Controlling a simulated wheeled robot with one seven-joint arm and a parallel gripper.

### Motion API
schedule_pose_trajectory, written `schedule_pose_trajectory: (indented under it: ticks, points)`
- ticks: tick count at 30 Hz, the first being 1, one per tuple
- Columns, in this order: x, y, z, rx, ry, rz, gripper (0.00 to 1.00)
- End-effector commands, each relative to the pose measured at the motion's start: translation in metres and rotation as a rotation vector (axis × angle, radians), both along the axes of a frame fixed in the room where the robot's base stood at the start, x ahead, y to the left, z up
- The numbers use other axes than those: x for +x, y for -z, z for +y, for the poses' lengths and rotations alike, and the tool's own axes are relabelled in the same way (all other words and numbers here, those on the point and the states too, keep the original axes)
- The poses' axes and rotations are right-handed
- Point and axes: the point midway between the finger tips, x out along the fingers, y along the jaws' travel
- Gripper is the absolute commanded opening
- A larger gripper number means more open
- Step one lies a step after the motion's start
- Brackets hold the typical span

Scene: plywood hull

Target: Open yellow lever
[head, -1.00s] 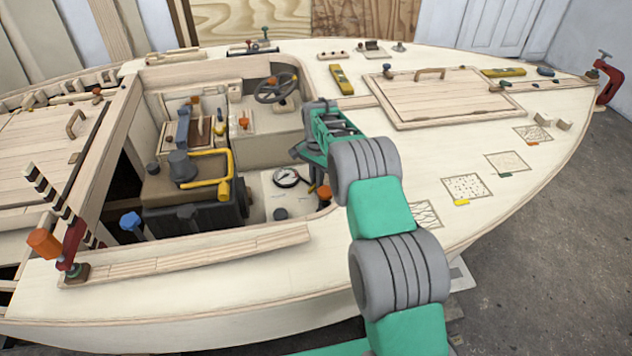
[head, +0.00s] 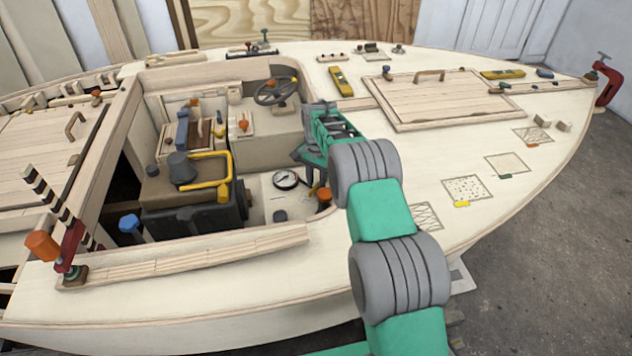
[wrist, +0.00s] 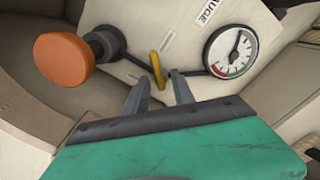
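The yellow lever (wrist: 157,70) is a thin, short bar on a pale panel, between a round gauge and an orange knob in the wrist view. My gripper (wrist: 160,78) is open, with its two dark fingertips on either side of the lever's lower end and a visible gap at each side. I cannot tell how deep the fingers reach along the lever. In the head view my gripper (head: 309,178) reaches down into the cockpit beside the gauge, and my arm hides most of the lever there.
The round gauge (wrist: 230,51) is close on the right of my fingers, and the orange knob (wrist: 65,61) on a dark stem is on the left. A dark engine box (head: 195,215) with a yellow handle (head: 212,183) is left of my gripper. The cockpit's wooden rim is near my arm.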

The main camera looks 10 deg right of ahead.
Motion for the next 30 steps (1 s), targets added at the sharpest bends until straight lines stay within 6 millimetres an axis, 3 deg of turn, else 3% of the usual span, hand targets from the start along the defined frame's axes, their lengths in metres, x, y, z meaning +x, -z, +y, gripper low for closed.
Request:
schedule_pose_trajectory:
  ticks: [8, 11, 21, 30]
  points:
    - [0.000, -0.001, 0.000, 0.000, 0.001, 0.000, 0.33]
    - [0.001, -0.011, 0.000, 0.000, 0.001, -0.003, 0.33]
    - [0.000, -0.072, 0.000, 0.000, 0.000, 0.000, 0.33]
    - [0.000, -0.078, 0.000, -0.001, 0.000, 0.001, 0.33]
